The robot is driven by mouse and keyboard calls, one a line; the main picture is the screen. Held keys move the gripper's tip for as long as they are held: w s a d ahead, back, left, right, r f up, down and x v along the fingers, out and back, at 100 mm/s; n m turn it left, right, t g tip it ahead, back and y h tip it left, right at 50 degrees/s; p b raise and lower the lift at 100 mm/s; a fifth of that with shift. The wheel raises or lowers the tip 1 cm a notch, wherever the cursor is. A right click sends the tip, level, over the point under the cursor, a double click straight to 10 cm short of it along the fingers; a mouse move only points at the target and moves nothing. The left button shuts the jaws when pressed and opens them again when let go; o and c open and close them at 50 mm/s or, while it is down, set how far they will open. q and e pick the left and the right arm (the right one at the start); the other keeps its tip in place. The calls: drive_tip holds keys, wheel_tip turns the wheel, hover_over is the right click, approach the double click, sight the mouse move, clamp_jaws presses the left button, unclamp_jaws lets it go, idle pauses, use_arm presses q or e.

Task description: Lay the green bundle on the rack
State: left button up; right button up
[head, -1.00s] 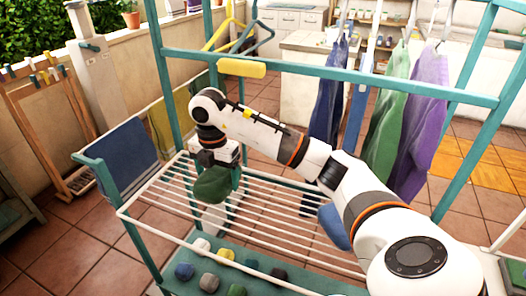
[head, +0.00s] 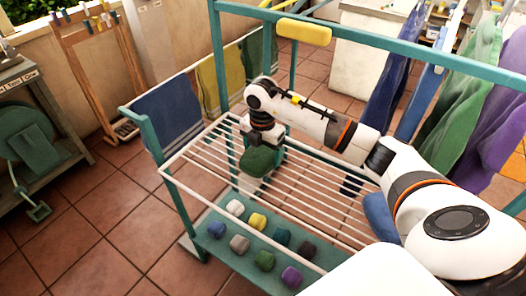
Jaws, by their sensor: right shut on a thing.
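The green bundle (head: 262,161) is a dark green, rounded, folded cloth. My right gripper (head: 264,146) is shut on it from above, at the left part of the drying rack. The rack (head: 312,203) is a level grid of white bars in a teal frame. The bundle shows over the bars, and I cannot tell whether it touches them. The gripper's fingers are mostly hidden by the bundle and the wrist. My left gripper is not in view.
Several small coloured bundles, such as a yellow one (head: 257,221), lie on the teal shelf (head: 215,262) below the rack. A teal rail with a yellow roll (head: 303,32) crosses above. Blue (head: 168,112) and other cloths hang behind. The bars right of the bundle look clear.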

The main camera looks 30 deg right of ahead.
sight(262, 150)
drive_tip(key=shift+f, duration=0.3)
drive_tip(key=o, duration=0.9)
drive_tip(key=shift+f, duration=0.15)
drive_tip(key=shift+r, duration=0.35)
wheel_tip(262, 150, up, 12)
drive_tip(key=shift+f+b, duration=0.15)
drive_tip(key=shift+b, duration=0.25)
